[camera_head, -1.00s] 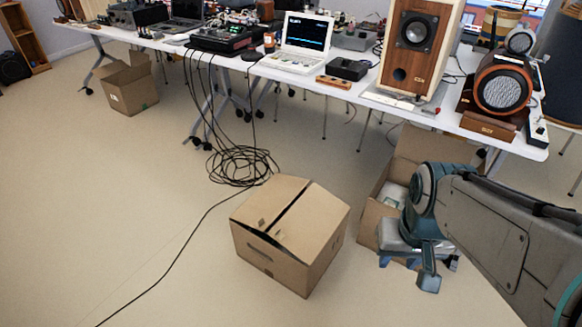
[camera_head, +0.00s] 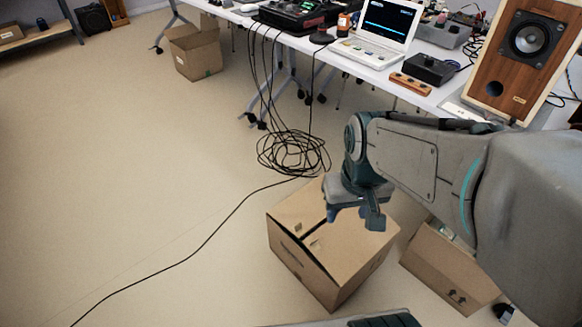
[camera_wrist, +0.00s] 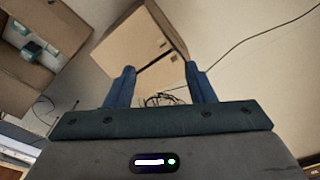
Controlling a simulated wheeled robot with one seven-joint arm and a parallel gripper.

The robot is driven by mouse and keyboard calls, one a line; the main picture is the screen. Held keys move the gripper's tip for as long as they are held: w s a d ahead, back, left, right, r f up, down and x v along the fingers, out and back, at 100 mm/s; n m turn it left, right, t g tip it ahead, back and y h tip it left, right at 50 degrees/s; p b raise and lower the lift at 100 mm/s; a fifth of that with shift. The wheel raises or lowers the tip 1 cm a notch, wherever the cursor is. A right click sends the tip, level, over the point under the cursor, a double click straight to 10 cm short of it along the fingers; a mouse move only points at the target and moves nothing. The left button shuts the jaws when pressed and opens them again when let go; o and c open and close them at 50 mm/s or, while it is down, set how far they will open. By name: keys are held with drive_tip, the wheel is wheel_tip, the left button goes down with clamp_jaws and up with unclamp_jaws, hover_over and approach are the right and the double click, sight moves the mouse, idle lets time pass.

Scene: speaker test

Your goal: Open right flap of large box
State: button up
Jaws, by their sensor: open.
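The large cardboard box (camera_head: 302,268) stands on the floor in the lower middle of the head view. Its top flaps lie nearly flat, with a dark gap between them. The right flap (camera_head: 352,246) is partly hidden by my gripper, and the left flap (camera_head: 293,212) shows beside it. My gripper (camera_head: 353,218) is open and empty, fingers pointing down over the box top. In the wrist view the box (camera_wrist: 135,38) shows ahead of the open fingers of my gripper (camera_wrist: 159,68). I cannot tell whether a finger touches the flap.
An open cardboard box (camera_head: 445,270) stands close on the right, partly behind my arm. A black cable coil (camera_head: 293,152) lies behind the large box. A white table (camera_head: 375,67) with a laptop (camera_head: 385,25) and speaker (camera_head: 523,50) stands beyond.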

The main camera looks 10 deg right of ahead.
drive_tip(key=w+f+n+g+b, duration=0.1)
drive_tip(key=w+f+n+b, duration=0.35)
drive_tip(key=w+f, duration=0.85)
drive_tip(key=n+b, duration=0.2)
drive_tip(key=b, duration=0.3)
hover_over(315, 238)
drive_tip(key=s, duration=0.3)
wheel_tip(315, 238, down, 16)
drive_tip(key=r, duration=0.1)
drive_tip(key=shift+g, duration=0.3)
drive_tip(key=f+b, duration=0.1)
drive_tip(key=f, duration=0.4)
drive_tip(key=f+b, duration=0.2)
drive_tip(key=f, duration=0.2)
drive_tip(key=f+b, duration=0.2)
drive_tip(key=f, duration=0.3)
drive_tip(key=shift+w+a+f, duration=0.3)
drive_tip(key=shift+a, duration=0.1)
clamp_jaws()
drive_tip(key=shift+r, duration=0.1)
